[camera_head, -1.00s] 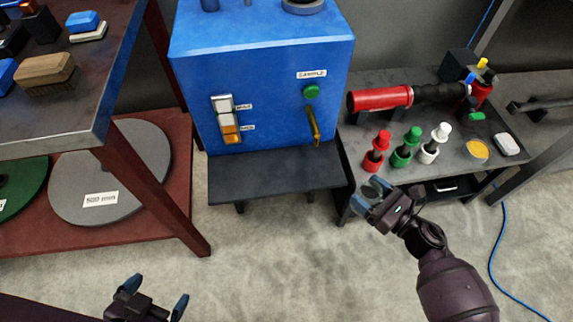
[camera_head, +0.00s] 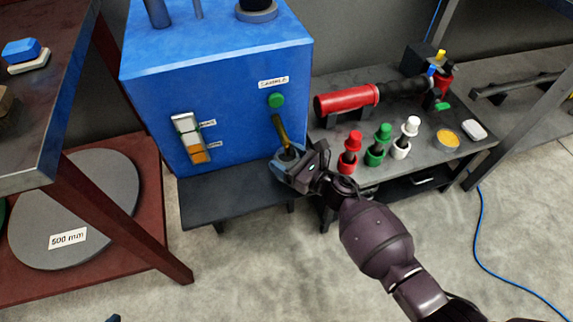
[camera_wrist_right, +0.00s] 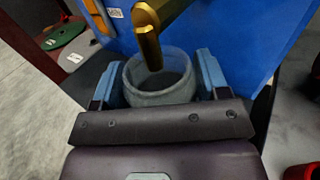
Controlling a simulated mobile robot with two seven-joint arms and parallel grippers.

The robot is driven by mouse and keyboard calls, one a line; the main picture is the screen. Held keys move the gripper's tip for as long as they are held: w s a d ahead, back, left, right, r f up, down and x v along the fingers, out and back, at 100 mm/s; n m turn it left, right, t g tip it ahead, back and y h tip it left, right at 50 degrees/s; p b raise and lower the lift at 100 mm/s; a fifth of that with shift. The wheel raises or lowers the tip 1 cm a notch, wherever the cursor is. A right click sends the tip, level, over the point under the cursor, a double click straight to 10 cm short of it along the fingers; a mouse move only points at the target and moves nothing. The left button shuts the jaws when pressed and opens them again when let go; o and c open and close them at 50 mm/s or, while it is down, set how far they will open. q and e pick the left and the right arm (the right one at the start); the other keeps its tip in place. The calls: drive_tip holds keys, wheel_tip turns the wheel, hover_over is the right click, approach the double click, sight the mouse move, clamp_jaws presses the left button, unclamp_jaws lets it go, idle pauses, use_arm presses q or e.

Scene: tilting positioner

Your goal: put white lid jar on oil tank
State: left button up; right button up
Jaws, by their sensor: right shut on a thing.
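The oil tank (camera_head: 215,105) is a large blue box with a sight gauge, a green knob and a brass spout (camera_head: 281,130). My right gripper (camera_head: 288,170) is at its lower right front, shut on a clear, greyish jar (camera_head: 288,154). In the right wrist view the jar (camera_wrist_right: 160,88) is held upright between blue fingers, its mouth open and no lid on it. The spout (camera_wrist_right: 149,45) overlaps the jar mouth in that view; I cannot tell whether they touch. Only a fingertip of my left gripper (camera_head: 114,318) shows at the bottom edge.
A black ledge (camera_head: 235,200) juts out below the tank. On the dark side table (camera_head: 440,162) stand red, green and white bottles, a red cylinder (camera_head: 345,99), a yellow-filled dish (camera_head: 448,138) and a small white item (camera_head: 473,129). A red rack stands left.

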wheel_tip(320, 180, down, 3)
drive_tip(key=shift+f+b, duration=0.1)
drive_tip(key=shift+b, duration=0.55)
drive_tip(key=shift+f, duration=0.3)
drive_tip(key=shift+r, duration=0.2)
drive_tip(key=shift+f, duration=0.3)
use_arm(q)
drive_tip(key=shift+w+d, duration=0.15)
drive_tip(key=shift+w, duration=0.15)
use_arm(e)
drive_tip(key=o, duration=1)
drive_tip(key=shift+r, duration=0.15)
drive_tip(key=shift+c, duration=0.2)
drive_tip(key=shift+w+r, duration=0.1)
drive_tip(key=shift+r, duration=0.2)
use_arm(q)
drive_tip(key=shift+s+p, duration=0.35)
drive_tip(key=shift+p, duration=0.3)
use_arm(e)
drive_tip(key=v, duration=1.2)
drive_tip(key=shift+f, duration=0.15)
